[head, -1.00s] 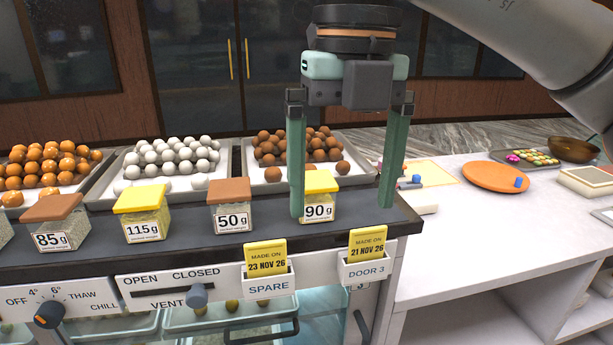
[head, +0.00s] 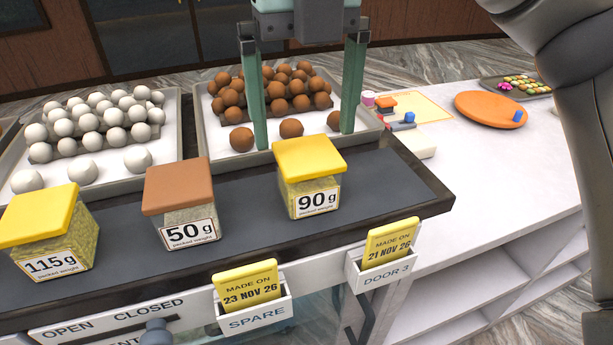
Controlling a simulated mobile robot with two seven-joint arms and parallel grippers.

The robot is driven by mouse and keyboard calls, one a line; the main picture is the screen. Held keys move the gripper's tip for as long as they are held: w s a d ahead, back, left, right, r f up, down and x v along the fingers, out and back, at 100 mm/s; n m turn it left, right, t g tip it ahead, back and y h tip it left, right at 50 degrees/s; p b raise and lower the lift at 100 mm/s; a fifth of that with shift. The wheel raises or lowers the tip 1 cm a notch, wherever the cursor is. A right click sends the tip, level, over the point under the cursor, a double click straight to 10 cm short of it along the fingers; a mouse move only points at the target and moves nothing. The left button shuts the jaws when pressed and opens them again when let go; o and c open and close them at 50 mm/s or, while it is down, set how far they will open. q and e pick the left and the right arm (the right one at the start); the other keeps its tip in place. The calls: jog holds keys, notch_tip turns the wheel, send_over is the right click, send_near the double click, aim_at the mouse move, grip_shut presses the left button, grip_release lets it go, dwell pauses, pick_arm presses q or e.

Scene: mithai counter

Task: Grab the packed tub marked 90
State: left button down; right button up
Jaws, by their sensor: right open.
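The packed tub marked 90 g (head: 309,185) stands upright near the right end of the dark counter top. It has a yellow lid and a white label facing me. My right gripper (head: 304,140) is open and empty, its green fingers pointing down. The fingertips appear just behind and above the tub's lid, at the front of the tray of brown balls. I cannot tell the exact gap to the tub. My left gripper is not in view.
A 50 g tub (head: 180,204) with a brown lid and a 115 g tub (head: 52,235) with a yellow lid stand to the left. Sweet trays (head: 212,140) lie behind. Date card holders (head: 255,313) front the counter. A white table (head: 465,170) lies to the right.

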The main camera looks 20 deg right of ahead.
aim_at(307, 152)
jog(key=shift+w+f, duration=0.1)
jog(key=shift+f, duration=0.85)
jog(key=shift+s+f, duration=0.2)
jog(key=shift+f, duration=2.45)
jog(key=shift+c, duration=0.2)
jog(key=c, duration=1.2)
